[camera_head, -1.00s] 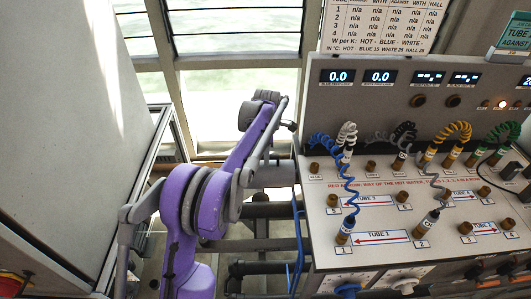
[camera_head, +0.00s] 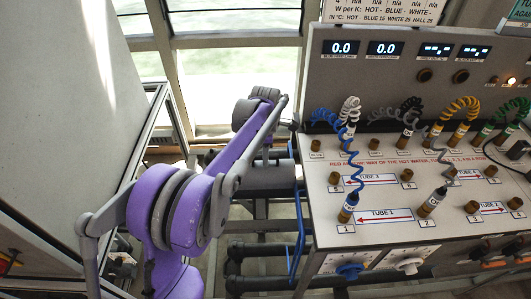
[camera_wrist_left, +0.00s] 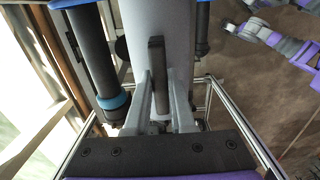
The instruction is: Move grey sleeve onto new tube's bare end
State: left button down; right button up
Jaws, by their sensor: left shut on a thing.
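A thick light grey cylinder, which looks like the grey sleeve (camera_wrist_left: 178,28), runs up the middle of the left wrist view, with a dark upright grip bar (camera_wrist_left: 157,62) on it. My left gripper (camera_wrist_left: 158,92) is shut on this bar, a finger on each side. A dark tube (camera_wrist_left: 93,45) with a blue ring (camera_wrist_left: 113,103) at its near end runs beside the sleeve on the left, apart from it. In the head view a grey cylinder (camera_head: 270,178) shows beyond my purple left arm. The arm hides the fingers there. I cannot tell which end is the new tube's bare end.
A bench panel (camera_head: 385,228) with coiled leads, plugs and brass sockets stands to the right. A large grey cabinet (camera_head: 60,120) stands left. A metal frame (camera_wrist_left: 240,112) surrounds the gripper area.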

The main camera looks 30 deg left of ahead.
pick_arm(q)
jog(key=shift+f+b, duration=0.95)
jog(key=shift+f, duration=1)
jog(key=shift+r, duration=0.15)
jog(key=shift+f+b, duration=1.65)
jog(key=shift+f, duration=1.15)
jog(key=c, duration=0.7)
grip_release()
jog(key=shift+r, duration=0.1)
